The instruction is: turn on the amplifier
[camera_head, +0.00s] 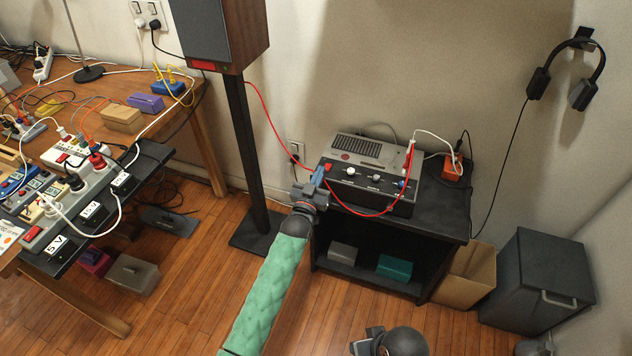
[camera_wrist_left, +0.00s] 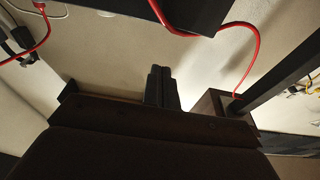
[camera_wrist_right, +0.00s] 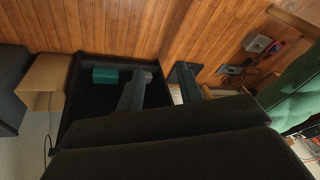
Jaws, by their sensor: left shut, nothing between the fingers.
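The amplifier appears to be the black box with a row of knobs (camera_head: 370,190) on top of the black shelf unit (camera_head: 440,216). A small red switch (camera_head: 327,167) shows at its left end. My left gripper (camera_head: 319,174) is shut and empty, with its tips close beside that end; I cannot tell whether they touch it. In the left wrist view the shut fingers (camera_wrist_left: 160,80) point at the pale wall, below a dark edge. My right gripper (camera_wrist_right: 162,75) has its fingers apart, with the shelf unit and wood floor beyond; it also shows at the bottom of the head view (camera_head: 374,342).
A speaker (camera_head: 222,35) on a stand is at left. A cardboard box (camera_head: 467,276) and grey cabinet (camera_head: 538,283) stand at right. Cluttered benches are far left.

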